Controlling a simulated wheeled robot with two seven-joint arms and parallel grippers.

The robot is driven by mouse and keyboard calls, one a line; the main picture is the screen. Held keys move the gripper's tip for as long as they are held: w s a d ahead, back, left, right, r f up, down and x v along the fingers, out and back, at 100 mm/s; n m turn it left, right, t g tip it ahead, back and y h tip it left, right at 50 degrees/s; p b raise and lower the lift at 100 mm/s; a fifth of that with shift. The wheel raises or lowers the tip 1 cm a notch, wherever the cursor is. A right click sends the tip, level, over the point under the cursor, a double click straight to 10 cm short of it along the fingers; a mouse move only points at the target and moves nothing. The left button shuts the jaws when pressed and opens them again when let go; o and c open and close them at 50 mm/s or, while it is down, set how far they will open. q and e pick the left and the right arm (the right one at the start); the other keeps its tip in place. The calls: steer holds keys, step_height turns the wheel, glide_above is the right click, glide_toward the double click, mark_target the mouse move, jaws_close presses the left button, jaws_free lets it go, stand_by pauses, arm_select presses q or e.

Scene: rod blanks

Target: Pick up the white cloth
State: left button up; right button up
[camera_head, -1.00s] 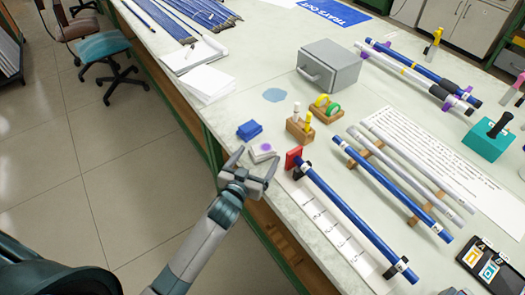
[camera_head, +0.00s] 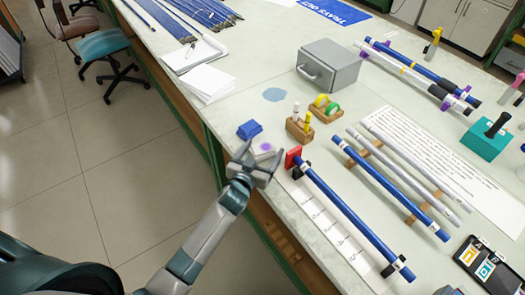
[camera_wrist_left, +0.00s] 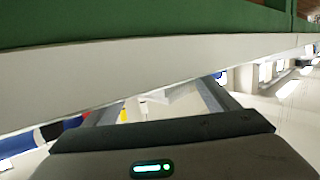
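The white cloth (camera_head: 264,148) is a small pale folded pad with a purple spot on top. It lies near the front-left edge of the worktable (camera_head: 222,118). My left gripper (camera_head: 259,165) is open, its two fingers spread on the near side of the cloth, partly covering it. In the left wrist view the fingers (camera_wrist_left: 160,102) are apart, with a pale shape between them that may be the cloth. I cannot tell whether they touch it. My right gripper is not clearly visible.
A blue folded cloth (camera_head: 249,130) lies just behind the white one. A wooden block with pegs (camera_head: 299,128) and a red stop (camera_head: 293,157) at the end of a blue rod (camera_head: 345,213) stand close on the right. A grey box (camera_head: 330,66) is farther back.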

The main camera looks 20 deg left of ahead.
mark_target(263, 148)
arm_select(q)
steer(key=c, duration=0.8)
steer(key=shift+r+b, duration=0.4)
steer(key=shift+r, duration=4.65)
